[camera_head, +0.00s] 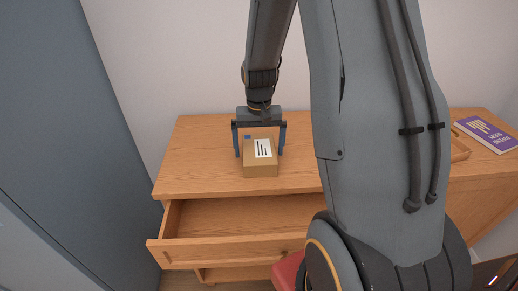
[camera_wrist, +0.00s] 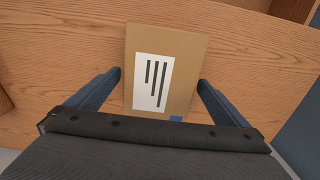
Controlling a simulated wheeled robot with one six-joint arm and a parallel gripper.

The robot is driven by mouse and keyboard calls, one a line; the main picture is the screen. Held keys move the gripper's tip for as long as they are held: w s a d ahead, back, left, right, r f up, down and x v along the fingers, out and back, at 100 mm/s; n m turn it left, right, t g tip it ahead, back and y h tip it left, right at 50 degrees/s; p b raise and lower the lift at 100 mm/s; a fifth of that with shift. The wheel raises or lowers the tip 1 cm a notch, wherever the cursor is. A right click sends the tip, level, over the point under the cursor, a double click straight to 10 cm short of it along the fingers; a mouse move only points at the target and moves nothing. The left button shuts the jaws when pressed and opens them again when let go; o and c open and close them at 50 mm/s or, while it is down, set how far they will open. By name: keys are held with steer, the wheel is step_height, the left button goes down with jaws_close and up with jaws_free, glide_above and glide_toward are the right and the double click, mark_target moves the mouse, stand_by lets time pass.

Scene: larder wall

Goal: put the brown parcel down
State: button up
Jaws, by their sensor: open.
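The brown parcel (camera_head: 261,170) is a small cardboard box with a white label with dark bars and a blue patch. It rests on the wooden top (camera_head: 200,150) of a dresser, near the front edge above the drawer. In the wrist view the parcel (camera_wrist: 190,65) lies between the two fingers. My gripper (camera_head: 260,153) is open around the parcel, with one finger on each side. In the wrist view my gripper (camera_wrist: 160,82) shows gaps between the fingers and the box sides.
An open, empty-looking drawer (camera_head: 225,246) juts out below the parcel. A purple book (camera_head: 487,134) and a partly hidden wooden tray (camera_head: 459,150) are at the right. A red thing (camera_head: 288,272) shows low behind my arm. The top left of the parcel is clear.

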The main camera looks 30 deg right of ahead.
mark_target(259, 148)
step_height(259, 148, up, 10)
steer(key=r+b, duration=0.1)
steer(key=b, duration=0.2)
steer(key=s+a+f+n+t, duration=0.1)
steer(key=s+a+f+n, duration=0.3)
steer(key=s+a, duration=0.6)
steer(key=s+f, duration=0.1)
steer(key=s, duration=0.1)
steer(key=shift+s+f+n+t, duration=0.15)
steer(key=shift+s+n+t, duration=0.15)
steer(key=shift+s, duration=0.05)
steer(key=shift+a, duration=0.1)
steer(key=shift+f+b, duration=0.95)
steer(key=shift+b, duration=0.1)
